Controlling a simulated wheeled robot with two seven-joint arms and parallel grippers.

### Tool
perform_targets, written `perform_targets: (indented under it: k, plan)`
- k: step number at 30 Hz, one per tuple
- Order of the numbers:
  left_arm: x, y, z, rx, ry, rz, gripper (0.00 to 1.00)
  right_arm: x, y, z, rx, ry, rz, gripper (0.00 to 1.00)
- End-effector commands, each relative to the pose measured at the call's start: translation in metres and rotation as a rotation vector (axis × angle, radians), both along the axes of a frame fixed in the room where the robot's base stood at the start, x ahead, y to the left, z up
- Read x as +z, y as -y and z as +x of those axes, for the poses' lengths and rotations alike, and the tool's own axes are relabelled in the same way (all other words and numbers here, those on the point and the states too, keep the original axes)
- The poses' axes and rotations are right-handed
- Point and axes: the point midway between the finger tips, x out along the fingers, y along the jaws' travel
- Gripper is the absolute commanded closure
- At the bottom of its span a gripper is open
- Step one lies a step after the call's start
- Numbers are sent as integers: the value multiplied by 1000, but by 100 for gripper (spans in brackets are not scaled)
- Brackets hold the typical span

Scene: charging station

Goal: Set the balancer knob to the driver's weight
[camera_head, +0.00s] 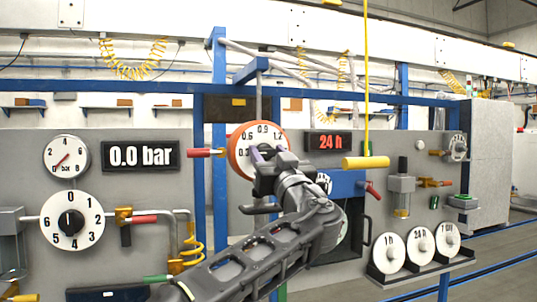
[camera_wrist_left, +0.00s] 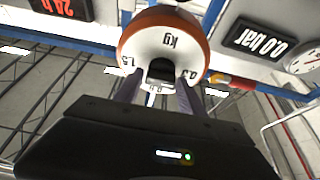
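The balancer knob is on a round white dial with an orange rim (camera_head: 236,165), marked in kg with 0.6, 0.9 and 1.2 readable. In the left wrist view the dial (camera_wrist_left: 170,42) is upside down, with a dark knob (camera_wrist_left: 161,71) at its centre. My left gripper (camera_head: 262,158) is in front of the dial and covers its centre and lower right in the head view. In the left wrist view its two fingers (camera_wrist_left: 158,92) stand either side of the knob, with a narrow gap seeming to show. The knob's setting is hidden. My right gripper is out of view.
A red display (camera_head: 331,142) reads 24 h. A yellow handle (camera_head: 365,162) hangs at right on a yellow line. A 0.0 bar display (camera_head: 140,155), gauge (camera_head: 67,157) and numbered selector (camera_head: 71,220) are at left. Three white discs (camera_head: 420,245) stand in a rack at lower right.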

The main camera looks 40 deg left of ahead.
Motion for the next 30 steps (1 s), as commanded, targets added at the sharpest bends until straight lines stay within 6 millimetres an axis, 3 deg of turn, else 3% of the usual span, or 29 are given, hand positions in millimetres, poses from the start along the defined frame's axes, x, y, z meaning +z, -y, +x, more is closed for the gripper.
perform_targets:
  k: [16,30]
  plan:
    - [0,0,0,0,0,0,99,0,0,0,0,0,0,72]
    - [-1,0,-1,1,-49,35,100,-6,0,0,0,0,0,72]
